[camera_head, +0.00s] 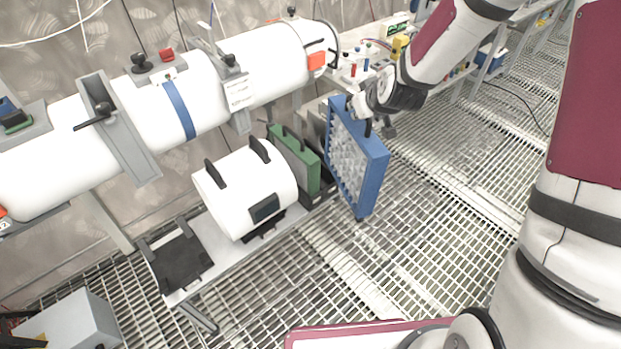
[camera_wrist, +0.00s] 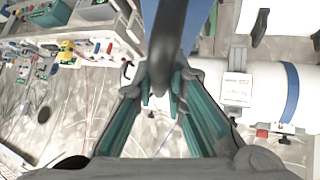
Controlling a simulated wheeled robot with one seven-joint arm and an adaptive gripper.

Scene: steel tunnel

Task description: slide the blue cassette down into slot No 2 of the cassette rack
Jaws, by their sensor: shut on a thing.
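The blue cassette (camera_head: 371,168) is a flat upright frame with a pale mesh-like face. My gripper (camera_head: 367,118) is shut on the handle at its top and holds it in the air, right of the green cassette (camera_head: 297,158). In the wrist view my teal fingers (camera_wrist: 165,88) close on a dark handle (camera_wrist: 170,40), with the blue cassette (camera_wrist: 198,25) behind it. The green cassette stands in a dark holder, apparently the cassette rack (camera_head: 319,188), at the bench's right end. The blue cassette partly covers that end. No slot number is readable.
A white drum with black handles (camera_head: 240,195) stands left of the green cassette on the low bench (camera_head: 220,262). A long white pipe (camera_head: 205,95) runs behind. A cluttered table (camera_head: 375,60) stands at the back. Open grating floor (camera_head: 420,235) lies right of the blue cassette.

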